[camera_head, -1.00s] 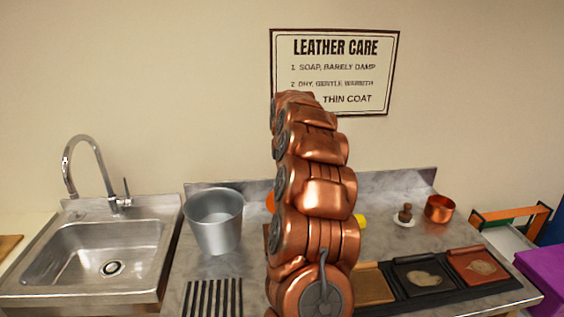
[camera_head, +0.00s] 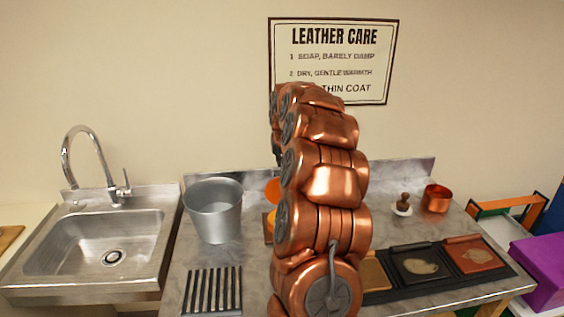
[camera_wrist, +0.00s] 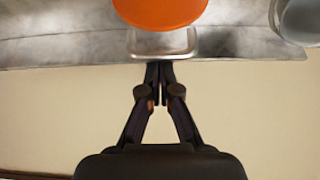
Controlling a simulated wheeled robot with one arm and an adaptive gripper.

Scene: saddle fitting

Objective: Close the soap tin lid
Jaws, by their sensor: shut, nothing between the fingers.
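The soap tin shows partly in the head view, left of my arm. Its round orange lid (camera_head: 272,190) appears raised, with a yellow-orange part (camera_head: 270,219) below it; my arm hides the rest. In the wrist view an orange disc (camera_wrist: 160,10), which looks like the lid, is cut off by the top edge. A pale rectangular piece is just below it; I cannot tell what it is. My gripper (camera_wrist: 160,68) is shut and empty, its tips just below that piece in the picture. I cannot tell whether they touch anything. The head view hides my gripper behind my arm.
A metal bucket (camera_head: 214,210) stands left of the tin, with a black slatted rack (camera_head: 212,292) in front. A sink (camera_head: 105,245) is further left. A dark tray (camera_head: 445,281), a brush (camera_head: 403,204) and a copper pot (camera_head: 437,198) are at right. A wall is behind the counter.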

